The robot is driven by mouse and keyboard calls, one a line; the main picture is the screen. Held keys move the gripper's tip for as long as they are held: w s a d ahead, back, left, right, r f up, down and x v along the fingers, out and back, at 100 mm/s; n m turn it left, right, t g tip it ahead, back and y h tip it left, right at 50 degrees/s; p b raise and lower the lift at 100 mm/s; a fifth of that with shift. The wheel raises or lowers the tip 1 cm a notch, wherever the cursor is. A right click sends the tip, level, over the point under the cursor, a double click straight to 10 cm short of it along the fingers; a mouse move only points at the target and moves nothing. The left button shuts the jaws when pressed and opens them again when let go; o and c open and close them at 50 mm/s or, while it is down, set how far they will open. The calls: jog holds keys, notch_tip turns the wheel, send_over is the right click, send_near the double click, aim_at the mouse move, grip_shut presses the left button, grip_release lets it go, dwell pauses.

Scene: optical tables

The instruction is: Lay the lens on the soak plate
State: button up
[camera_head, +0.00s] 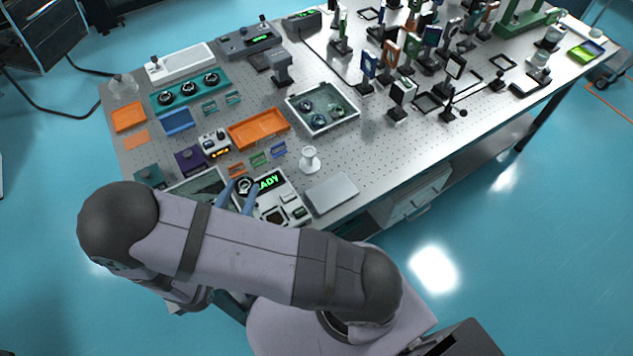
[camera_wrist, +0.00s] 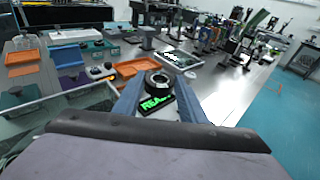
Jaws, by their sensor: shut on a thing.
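The lens, a small black ring-mounted piece (camera_wrist: 159,80), sits between the two blue-grey fingers of my gripper (camera_wrist: 159,96) in the wrist view. My gripper (camera_head: 243,192) is shut on it. In the head view, the lens (camera_head: 245,184) is over the left end of a white instrument (camera_head: 293,203) with a green READY display. Whether it touches the instrument is unclear. A flat pale grey plate (camera_head: 332,193) lies to the right of that instrument. I cannot tell which surface is the soak plate. My arm hides the table's front-left part.
A white cup-like stand (camera_head: 309,159) is just behind the pale plate. An orange tray (camera_head: 258,129) and small coloured holders lie behind the instrument. A grey box (camera_head: 322,108) holds several lenses. Several upright optics mounts crowd the right side. The table's front edge is close.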

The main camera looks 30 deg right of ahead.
jog(key=s+d+m+g+h, duration=0.4)
jog(key=d+m+g, duration=0.25)
jog(key=d, duration=0.65)
jog(key=s+d+m+g+b, duration=0.1)
jog(key=s+d+m+g, duration=0.6)
jog(key=s+g, duration=0.25)
jog(key=s+a+f+m+g+y+b, duration=0.2)
jog(key=s+a+f+m+g+y, duration=0.1)
jog(key=s+m+g+y, duration=0.4)
jog(key=s+a+f+m+g+y+b, duration=0.2)
jog(key=s+a+m+g+y, duration=0.15)
jog(key=s+m+y, duration=0.35)
jog(key=w+a+f+m+t+y+b, duration=0.25)
jog(key=a+m+y, duration=0.25)
jog(key=m+y, duration=0.4)
notch_tip(320, 180, up, 5)
jog(key=m+t+b, duration=1.2)
jog(key=m+t, duration=0.8)
jog(key=t, duration=0.5)
send_over(332, 200)
jog(key=shift+y, duration=0.3)
jog(key=shift+f, duration=4.9)
